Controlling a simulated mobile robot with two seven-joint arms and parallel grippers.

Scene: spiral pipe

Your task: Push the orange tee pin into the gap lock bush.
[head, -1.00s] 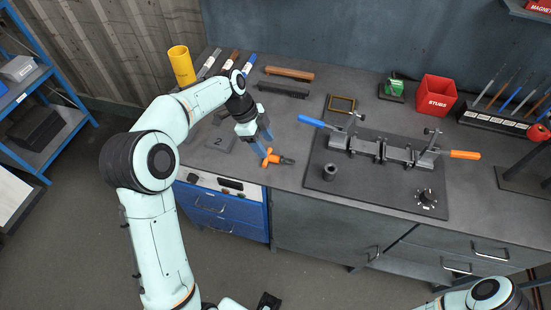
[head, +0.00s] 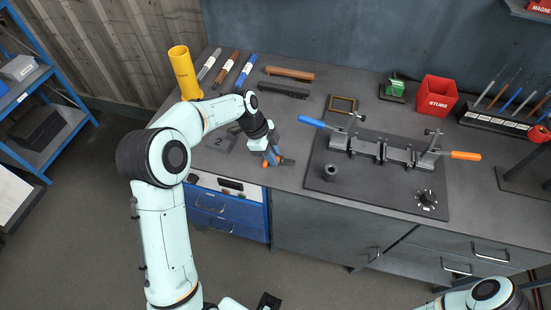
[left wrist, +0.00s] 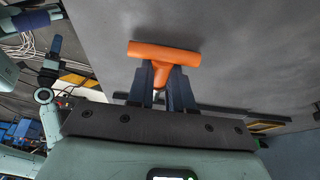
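The orange tee pin lies on the bench near its front edge; in the left wrist view its orange crossbar (left wrist: 165,53) lies across my left fingertips. Its dark end (head: 288,162) points right in the head view. My left gripper (head: 271,157) is down at the pin, with its two blue-grey fingers (left wrist: 160,82) on either side of the orange stem. I cannot tell whether they press on it. A short dark round bush (head: 329,172) with a hole stands on the fixture plate, apart to the right; whether it is the gap lock bush is unclear.
A dark plate (head: 390,195) carries a clamp fixture (head: 382,150) with a blue handle (head: 312,122) and an orange handle (head: 466,155). Bare bench lies between pin and plate.

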